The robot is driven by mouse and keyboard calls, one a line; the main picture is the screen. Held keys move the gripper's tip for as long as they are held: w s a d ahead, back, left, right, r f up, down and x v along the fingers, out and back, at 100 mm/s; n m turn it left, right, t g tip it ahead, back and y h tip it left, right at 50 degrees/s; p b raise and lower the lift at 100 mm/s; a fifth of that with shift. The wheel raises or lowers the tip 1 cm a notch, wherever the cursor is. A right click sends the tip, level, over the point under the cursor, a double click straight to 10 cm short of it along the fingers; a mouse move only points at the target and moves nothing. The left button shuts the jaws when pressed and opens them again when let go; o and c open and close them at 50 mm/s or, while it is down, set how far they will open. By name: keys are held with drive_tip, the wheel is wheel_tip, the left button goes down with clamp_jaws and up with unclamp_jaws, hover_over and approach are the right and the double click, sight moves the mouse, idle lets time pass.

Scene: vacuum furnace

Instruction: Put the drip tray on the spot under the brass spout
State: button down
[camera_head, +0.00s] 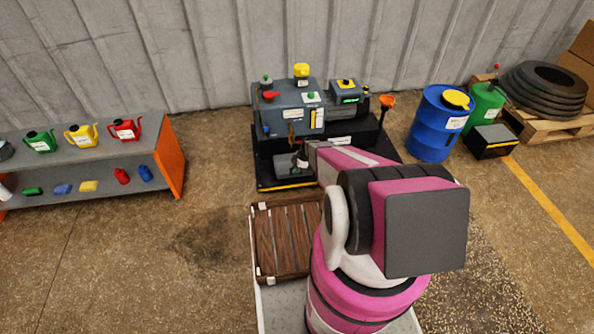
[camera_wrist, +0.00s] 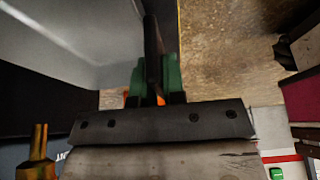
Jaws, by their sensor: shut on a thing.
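My gripper (camera_wrist: 153,82) has green fingertips, shut on a thin dark edge, seemingly the wall of the drip tray. The grey drip tray (camera_head: 285,166) appears low at the front of the machine, over its black base (camera_head: 268,184); its grey surface also shows at the upper left of the wrist view (camera_wrist: 75,40). My gripper is at the tray's right side in the head view, partly hidden by my arm. The brass spout (camera_head: 291,131) is on the machine's front above the tray; it shows at the lower left in the wrist view (camera_wrist: 40,142). I cannot tell whether the tray touches the base.
The machine (camera_head: 290,112) stands against the corrugated wall. An orange funnel (camera_head: 387,102) is at its right. A blue drum (camera_head: 434,125) stands farther right. A shelf (camera_head: 90,165) with cans and bottles is on the left. A wooden slatted deck (camera_head: 283,243) is in front.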

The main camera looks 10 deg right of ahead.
drive_tip(key=shift+f, duration=0.1)
idle(0.3)
drive_tip(key=c, duration=1.1)
unclamp_jaws()
drive_tip(key=v, duration=1.1)
drive_tip(key=s+a+r+m+h, duration=0.1)
drive_tip(key=s+r+m, duration=0.5)
drive_tip(key=r, duration=0.4)
drive_tip(key=s+a+r+m+h, duration=0.1)
drive_tip(key=s+r+m+h, duration=0.1)
drive_tip(key=s+r+m, duration=0.4)
drive_tip(key=s+r+m+h, duration=0.1)
drive_tip(key=s+r+m, duration=0.5)
drive_tip(key=s+r, duration=0.4)
drive_tip(key=shift+s+a+r, duration=0.15)
drive_tip(key=shift+a+r, duration=0.05)
drive_tip(key=shift+r, duration=0.8)
drive_tip(key=shift+s+a+r, duration=0.15)
drive_tip(key=shift+a+r, duration=0.05)
drive_tip(key=shift+r, duration=0.8)
